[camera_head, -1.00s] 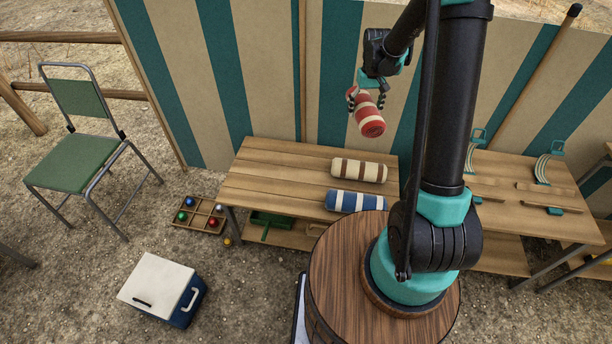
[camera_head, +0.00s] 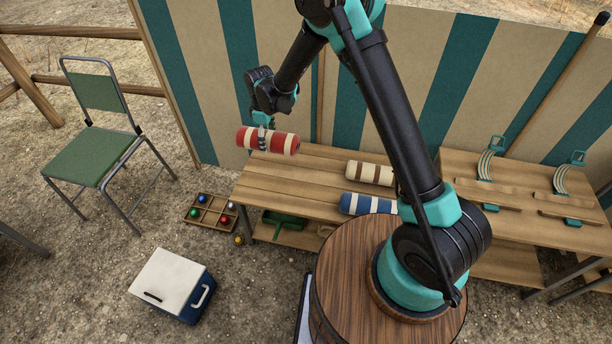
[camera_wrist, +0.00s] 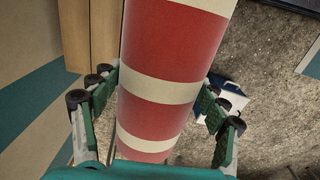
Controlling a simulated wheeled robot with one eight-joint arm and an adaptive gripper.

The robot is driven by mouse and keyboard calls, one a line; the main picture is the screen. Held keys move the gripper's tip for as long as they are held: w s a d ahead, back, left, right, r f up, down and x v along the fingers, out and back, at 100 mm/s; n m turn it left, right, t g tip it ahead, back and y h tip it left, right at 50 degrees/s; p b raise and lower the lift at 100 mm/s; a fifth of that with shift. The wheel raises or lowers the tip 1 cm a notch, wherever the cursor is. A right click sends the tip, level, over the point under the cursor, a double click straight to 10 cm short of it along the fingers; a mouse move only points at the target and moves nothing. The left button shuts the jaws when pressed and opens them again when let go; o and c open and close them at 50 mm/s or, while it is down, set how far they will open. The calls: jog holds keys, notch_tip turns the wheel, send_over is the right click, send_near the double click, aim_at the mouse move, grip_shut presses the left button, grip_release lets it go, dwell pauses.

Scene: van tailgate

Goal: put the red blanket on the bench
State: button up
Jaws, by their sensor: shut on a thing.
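The red blanket (camera_head: 279,144) is a roll with cream bands. My gripper (camera_head: 262,137) is shut on it around its middle. In the head view it is held above the left end of the wooden bench (camera_head: 290,184), lying roughly level. In the wrist view the red blanket (camera_wrist: 172,62) runs between the finger pads of my gripper (camera_wrist: 163,110). I cannot tell how high it is above the bench. The bench's left part is bare.
A cream-and-brown roll (camera_head: 371,173) and a blue-and-white roll (camera_head: 366,204) lie on the bench's right part. A striped screen (camera_head: 400,90) stands behind. A cooler (camera_head: 172,284), a compartment tray with balls (camera_head: 210,212) and a green chair (camera_head: 92,155) are at left.

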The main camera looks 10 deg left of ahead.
notch_tip(320, 180, down, 19)
jog(key=shift+r, duration=0.1)
dwell(0.4)
jog(key=o, duration=1.5)
jog(key=shift+c, duration=0.2)
